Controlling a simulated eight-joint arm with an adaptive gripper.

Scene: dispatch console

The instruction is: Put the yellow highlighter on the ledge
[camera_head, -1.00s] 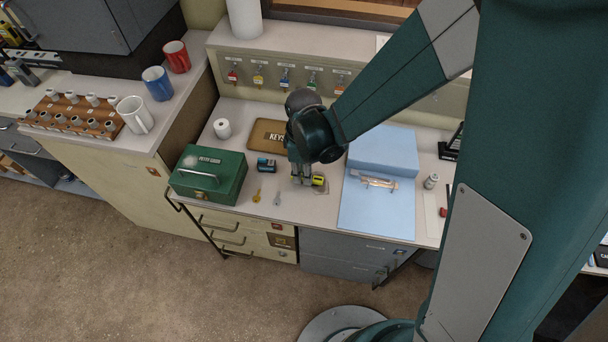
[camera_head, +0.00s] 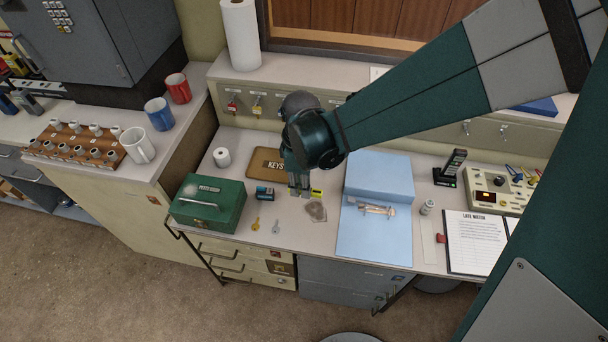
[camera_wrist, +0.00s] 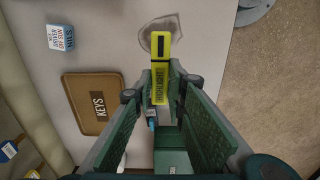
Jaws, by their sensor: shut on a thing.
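The yellow highlighter (camera_head: 317,193) is between the fingers of my gripper (camera_head: 300,188), over the desk. In the wrist view the highlighter (camera_wrist: 161,60) sticks out past the fingertips with its label and black band showing. My gripper (camera_wrist: 158,88) is shut on it. The pale ledge (camera_head: 300,78) runs along the back of the desk, above the row of key hooks and higher than the desktop. My arm hides part of its right side.
The KEYS tray (camera_head: 266,161), a green cash box (camera_head: 208,201) and a blue folder (camera_head: 376,240) surround my gripper. A paper towel roll (camera_head: 240,35) stands on the ledge's left end; bare ledge shows right of it.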

